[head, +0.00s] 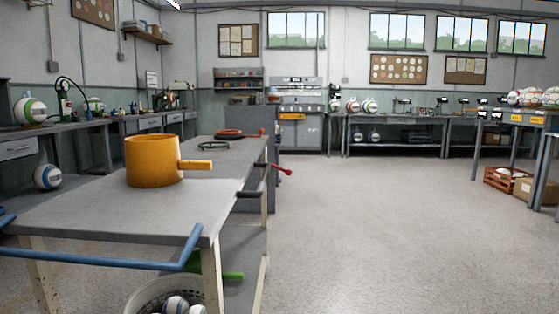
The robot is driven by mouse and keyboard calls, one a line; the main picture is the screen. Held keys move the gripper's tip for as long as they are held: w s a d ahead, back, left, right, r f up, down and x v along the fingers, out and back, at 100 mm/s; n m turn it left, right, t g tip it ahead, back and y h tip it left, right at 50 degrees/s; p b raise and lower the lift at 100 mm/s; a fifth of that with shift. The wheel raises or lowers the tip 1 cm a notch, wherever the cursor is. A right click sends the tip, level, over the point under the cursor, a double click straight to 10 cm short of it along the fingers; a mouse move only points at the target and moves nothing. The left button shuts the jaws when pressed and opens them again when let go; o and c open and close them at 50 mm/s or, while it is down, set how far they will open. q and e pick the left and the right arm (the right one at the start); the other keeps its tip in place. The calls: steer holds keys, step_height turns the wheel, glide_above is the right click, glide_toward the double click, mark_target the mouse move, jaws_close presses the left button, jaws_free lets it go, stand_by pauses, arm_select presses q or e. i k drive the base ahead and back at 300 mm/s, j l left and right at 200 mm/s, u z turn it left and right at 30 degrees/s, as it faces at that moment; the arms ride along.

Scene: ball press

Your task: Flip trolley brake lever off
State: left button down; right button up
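A grey-topped trolley (75,210) with pale legs and a blue push bar (110,265) stands at the near left of the head view. A green lever-like bar (218,275) sticks out to the right below its top, behind the front right leg. A red-knobbed lever (282,170) sticks out farther back on the right side, near dark grips. I cannot tell for sure which of these is the brake lever, or its setting. The trolley's wheels are out of view. Neither of my grippers is in view.
An orange pot-like ring (154,160) with a side handle stands on the grey top. A white basket (165,292) with balls sits below. Open floor (400,220) lies to the right. Workbenches line the walls, and an orange crate (500,180) stands at the right.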

mark_target(288, 172)
steer(key=k, duration=0.1)
steer(key=i+l+z, duration=0.3)
steer(key=i, duration=0.4)
steer(key=i+z, duration=0.35)
steer(key=i, duration=0.35)
steer(key=i+l+u, duration=0.2)
steer(key=i, duration=0.55)
steer(key=i+j, duration=0.35)
steer(key=j, duration=0.15)
